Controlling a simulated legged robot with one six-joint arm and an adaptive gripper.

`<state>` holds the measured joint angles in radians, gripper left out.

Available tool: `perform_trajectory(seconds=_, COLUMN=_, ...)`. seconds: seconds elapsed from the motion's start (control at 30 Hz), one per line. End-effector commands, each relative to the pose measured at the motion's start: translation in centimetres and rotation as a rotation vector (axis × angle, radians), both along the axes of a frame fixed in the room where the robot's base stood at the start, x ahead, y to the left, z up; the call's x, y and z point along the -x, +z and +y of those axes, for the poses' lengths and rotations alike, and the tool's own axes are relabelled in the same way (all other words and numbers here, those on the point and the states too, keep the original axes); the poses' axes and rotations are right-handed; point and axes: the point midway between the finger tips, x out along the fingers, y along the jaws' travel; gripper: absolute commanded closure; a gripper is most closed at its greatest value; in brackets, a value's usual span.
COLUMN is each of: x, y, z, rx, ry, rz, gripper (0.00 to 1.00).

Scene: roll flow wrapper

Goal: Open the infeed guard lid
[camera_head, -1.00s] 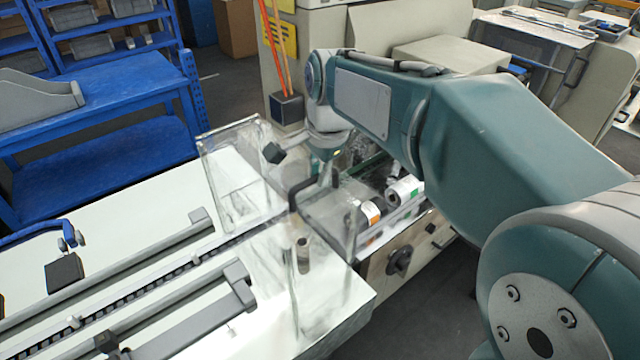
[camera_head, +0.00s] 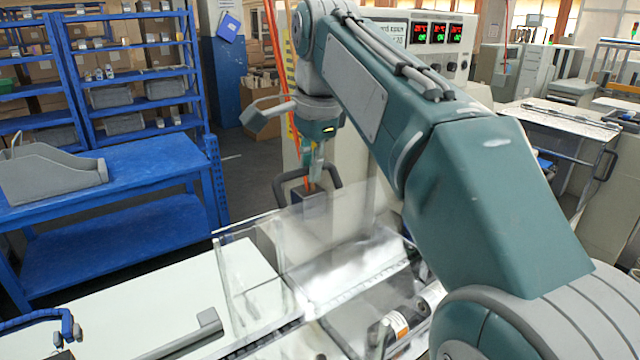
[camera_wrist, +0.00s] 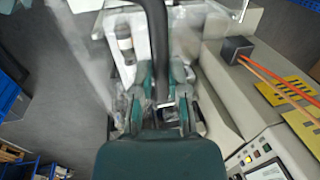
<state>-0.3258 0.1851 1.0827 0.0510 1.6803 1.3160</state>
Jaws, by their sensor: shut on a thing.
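The infeed guard lid (camera_head: 345,245) is a clear panel with a dark curved handle (camera_head: 284,184). It stands tilted up above the conveyor end in the head view, with its handle edge high. My gripper (camera_head: 313,172) is at the handle, pointing down, shut on it. In the wrist view the black handle (camera_wrist: 156,40) runs down the picture and in between my two green fingers (camera_wrist: 160,90). The exact contact is partly hidden by the fingers.
White and orange rolls (camera_head: 396,325) lie below the lid on the machine. The control panel (camera_head: 435,35) stands behind my arm. A blue workbench (camera_head: 150,165) and blue shelves (camera_head: 130,60) are at left. Orange rods rise from a dark box (camera_wrist: 237,49).

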Motion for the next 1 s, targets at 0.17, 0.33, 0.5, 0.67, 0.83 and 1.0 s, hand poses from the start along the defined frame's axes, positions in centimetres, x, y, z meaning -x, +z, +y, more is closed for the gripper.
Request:
perform_trajectory(seconds=0.17, x=-0.9, y=0.6, z=0.8, rx=0.001, ry=0.001, rz=0.004, gripper=1.0)
perform_trajectory(seconds=0.33, x=-1.2, y=1.1, z=1.1, rx=0.001, ry=0.002, rz=0.006, gripper=1.0)
perform_trajectory(seconds=0.5, x=-1.3, y=1.3, z=1.2, rx=0.002, ry=0.002, rz=0.007, gripper=1.0)
perform_trajectory(seconds=0.67, x=-1.3, y=1.3, z=1.2, rx=0.002, ry=0.002, rz=0.007, gripper=1.0)
perform_trajectory(seconds=0.83, x=-1.3, y=1.3, z=1.2, rx=0.001, ry=0.002, rz=0.009, gripper=1.0)
perform_trajectory(seconds=1.0, x=-1.3, y=1.3, z=1.2, rx=0.002, ry=0.002, rz=0.007, gripper=0.46)
